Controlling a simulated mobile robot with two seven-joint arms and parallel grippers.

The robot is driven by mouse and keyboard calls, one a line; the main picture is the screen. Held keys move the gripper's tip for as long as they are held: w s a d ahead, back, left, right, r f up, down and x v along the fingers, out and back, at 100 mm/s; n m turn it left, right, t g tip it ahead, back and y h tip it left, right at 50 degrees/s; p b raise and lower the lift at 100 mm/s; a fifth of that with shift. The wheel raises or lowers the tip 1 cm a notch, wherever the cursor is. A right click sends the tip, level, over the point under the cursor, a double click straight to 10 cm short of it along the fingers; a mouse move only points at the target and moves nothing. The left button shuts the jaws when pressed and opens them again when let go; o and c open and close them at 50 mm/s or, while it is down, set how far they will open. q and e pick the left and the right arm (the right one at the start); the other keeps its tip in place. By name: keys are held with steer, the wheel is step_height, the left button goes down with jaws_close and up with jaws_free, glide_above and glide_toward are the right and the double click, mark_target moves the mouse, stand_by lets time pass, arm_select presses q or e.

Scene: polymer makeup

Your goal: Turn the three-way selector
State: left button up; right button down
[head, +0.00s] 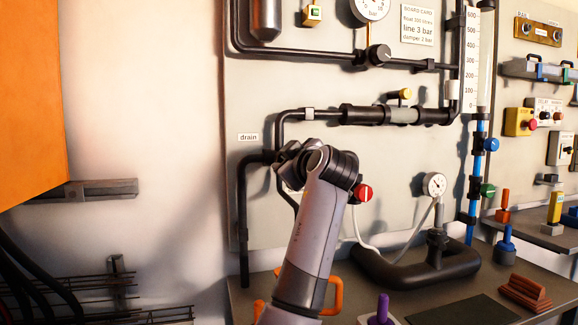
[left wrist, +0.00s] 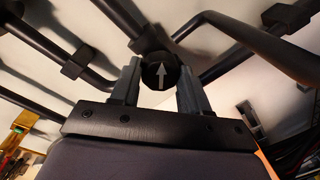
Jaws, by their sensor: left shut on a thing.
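The arrow points up in that picture. My left gripper (left wrist: 158,86) has one finger on each side of the knob and is shut on it. In the head view my left gripper (head: 289,164) is at the pipe junction right of the "drain" label (head: 248,137). There my wrist hides the knob. My right gripper shows in neither view.
Black pipes (head: 243,215) run along the pale panel (head: 400,150) around the junction. A red knob (head: 363,192) is close to the right of my wrist. A gauge (head: 434,185) with a white hose is farther right. An orange cabinet (head: 30,100) fills the upper left.

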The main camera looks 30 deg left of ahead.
arm_select(q)
steer(key=n, duration=0.4)
steer(key=shift+h, duration=0.3)
steer(key=shift+n, duration=1.8)
steer(key=shift+t+h, duration=0.3)
steer(key=o, duration=1.1)
steer(key=shift+s, duration=0.1)
steer(key=shift+c, duration=0.2)
